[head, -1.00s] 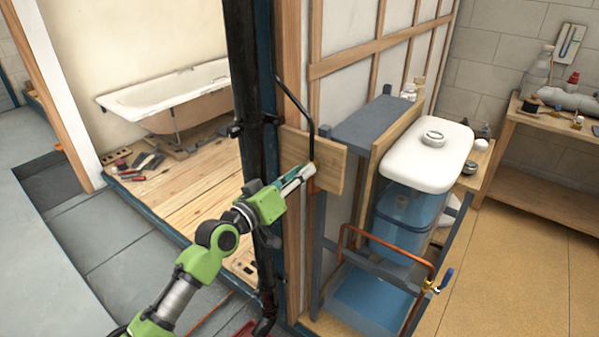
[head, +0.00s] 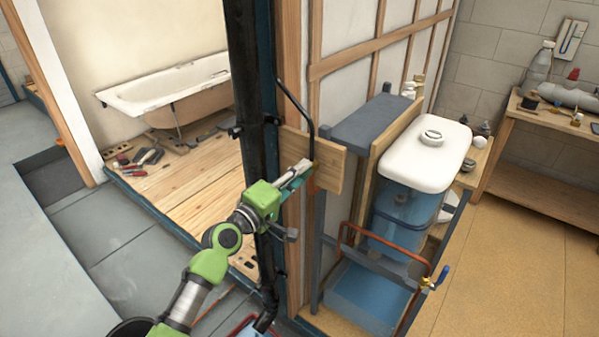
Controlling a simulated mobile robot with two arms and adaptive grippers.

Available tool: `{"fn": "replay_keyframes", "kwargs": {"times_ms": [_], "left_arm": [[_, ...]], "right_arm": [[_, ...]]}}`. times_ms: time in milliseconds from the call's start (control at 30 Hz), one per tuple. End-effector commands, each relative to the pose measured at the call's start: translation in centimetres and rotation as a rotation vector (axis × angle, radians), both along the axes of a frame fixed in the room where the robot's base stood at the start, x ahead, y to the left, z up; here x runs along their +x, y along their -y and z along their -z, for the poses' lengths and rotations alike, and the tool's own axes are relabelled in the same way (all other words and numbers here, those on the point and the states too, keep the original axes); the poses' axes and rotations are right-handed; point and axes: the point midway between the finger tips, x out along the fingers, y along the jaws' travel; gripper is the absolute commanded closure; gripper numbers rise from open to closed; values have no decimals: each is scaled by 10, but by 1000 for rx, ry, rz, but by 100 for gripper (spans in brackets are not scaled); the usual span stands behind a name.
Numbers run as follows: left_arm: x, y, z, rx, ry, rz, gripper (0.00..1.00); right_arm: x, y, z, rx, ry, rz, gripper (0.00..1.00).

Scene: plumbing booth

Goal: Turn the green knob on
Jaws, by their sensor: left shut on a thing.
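My left gripper (head: 304,172) reaches in from the lower left to a small wooden board (head: 326,160) on the wall post. Its fingers are shut at the lower end of a bent black pipe (head: 300,98), where the green knob sits. The knob is hidden by the fingers, so I cannot make out its angle. My right gripper is not in view.
Right of the board stands a grey frame (head: 375,122) with a white-lidded tank (head: 428,158), a copper pipe (head: 385,252) and a blue-handled valve (head: 441,275). A thick black pipe (head: 250,80) runs close behind my left arm. A bathtub (head: 170,90) is at the back left.

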Motion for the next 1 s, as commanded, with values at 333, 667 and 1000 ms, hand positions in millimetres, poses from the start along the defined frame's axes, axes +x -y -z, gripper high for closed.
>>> {"fn": "replay_keyframes", "kwargs": {"times_ms": [333,667,1000], "left_arm": [[0,0,1,-58,-43,1,97],[0,0,1,-60,-45,0,97],[0,0,1,-59,-43,0,59]], "right_arm": [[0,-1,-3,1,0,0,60],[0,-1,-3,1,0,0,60],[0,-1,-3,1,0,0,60]]}}
